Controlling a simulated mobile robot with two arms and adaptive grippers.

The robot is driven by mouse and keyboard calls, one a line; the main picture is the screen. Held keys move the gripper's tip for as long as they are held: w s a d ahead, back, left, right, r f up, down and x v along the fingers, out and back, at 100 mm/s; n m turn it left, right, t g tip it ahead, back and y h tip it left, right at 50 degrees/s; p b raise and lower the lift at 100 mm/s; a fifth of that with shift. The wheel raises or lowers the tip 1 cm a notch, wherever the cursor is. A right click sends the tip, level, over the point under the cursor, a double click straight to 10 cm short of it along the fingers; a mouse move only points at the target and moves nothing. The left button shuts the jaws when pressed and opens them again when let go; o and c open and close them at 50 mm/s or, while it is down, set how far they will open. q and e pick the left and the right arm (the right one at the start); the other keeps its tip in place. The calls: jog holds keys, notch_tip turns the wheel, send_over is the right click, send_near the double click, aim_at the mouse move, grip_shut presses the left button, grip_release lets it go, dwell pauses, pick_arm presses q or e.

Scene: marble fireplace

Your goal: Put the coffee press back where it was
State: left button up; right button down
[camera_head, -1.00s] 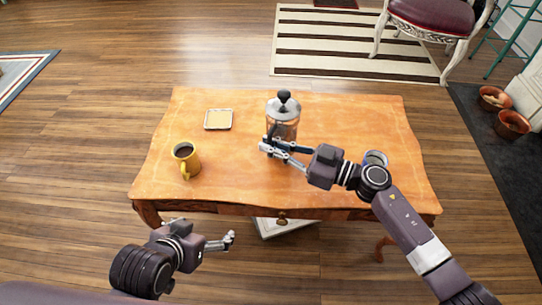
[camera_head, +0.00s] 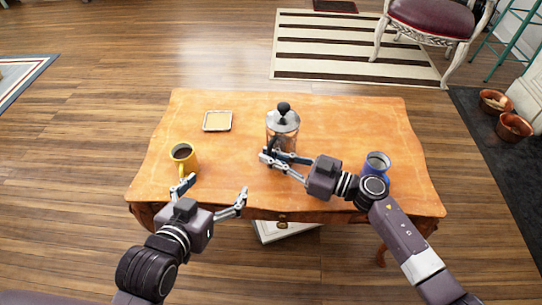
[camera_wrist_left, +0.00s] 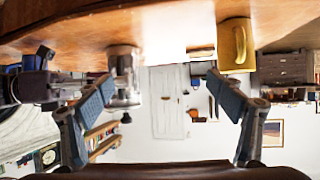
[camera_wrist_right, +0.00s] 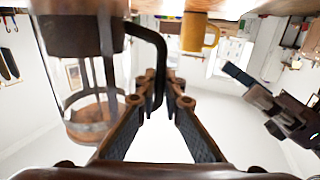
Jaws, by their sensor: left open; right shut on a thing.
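The coffee press (camera_head: 283,124), glass and metal with a black knob, is upright over the middle of the table (camera_head: 340,120). I cannot tell whether its base touches the wood. My right gripper (camera_head: 272,160) is shut on its black handle; the right wrist view shows the handle (camera_wrist_right: 152,45) at the fingers and the press body (camera_wrist_right: 90,110) at left. My left gripper (camera_head: 212,190) is open and empty by the table's front edge, right of and nearer than the yellow mug (camera_head: 184,156). A small square coaster-like piece (camera_head: 217,121) lies left of the press.
A blue mug (camera_head: 376,166) stands at the table's right, close beside my right wrist. The yellow mug, filled dark, stands at the left. The back right tabletop is clear. A red-seated chair (camera_head: 437,18) and a striped rug (camera_head: 350,45) lie beyond.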

jog(key=c, duration=2.5)
grip_release()
jog(key=shift+f, duration=0.15)
jog(key=o, duration=0.5)
jog(key=shift+c, duration=0.2)
